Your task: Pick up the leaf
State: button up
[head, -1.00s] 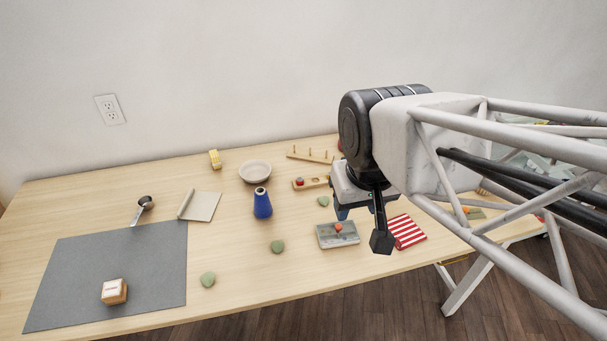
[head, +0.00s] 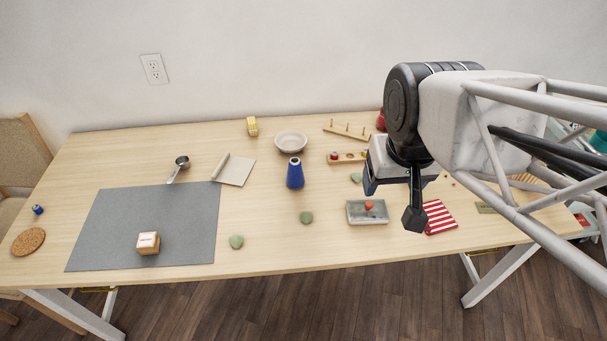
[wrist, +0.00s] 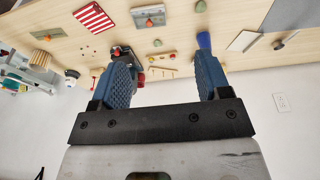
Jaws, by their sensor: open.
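Several flat, rounded green pieces lie on the table; I cannot tell for sure which is the leaf. In the head view one green piece (head: 236,242) lies just right of the grey mat, another (head: 306,217) near the front middle, and a third (head: 356,178) right of the blue vase, close to my gripper. My gripper (head: 398,186) hangs above the right part of the table. In the wrist view my gripper (wrist: 163,62) has its blue fingers wide apart with nothing between them; a green piece (wrist: 157,43) shows beyond them.
A blue vase (head: 295,174), a bowl (head: 291,142), a wooden peg rack (head: 347,131), a grey box with a red top piece (head: 367,213) and a striped red cloth (head: 439,217) stand around. The grey mat (head: 110,225) carries a small block (head: 148,242).

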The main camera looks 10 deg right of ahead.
jog(key=w+a+f, duration=0.4)
jog(key=w+f, duration=0.7)
jog(key=w, duration=0.1)
jog(key=m, duration=0.1)
send_near(307, 215)
jog(key=shift+w+f+g, duration=0.25)
jog(key=shift+f+g, duration=0.15)
jog(key=shift+f, duration=0.15)
jog(key=shift+w+f, duration=0.2)
jog(key=shift+f, duration=1.05)
jog(key=shift+f, duration=0.1)
jog(key=shift+w+f, duration=0.2)
jog(key=shift+f, duration=0.6)
jog(key=shift+w+f, duration=0.2)
jog(key=shift+f, duration=0.65)
jog(key=shift+w+f, duration=0.15)
jog(key=shift+f, duration=0.65)
jog(key=c, duration=1.1)
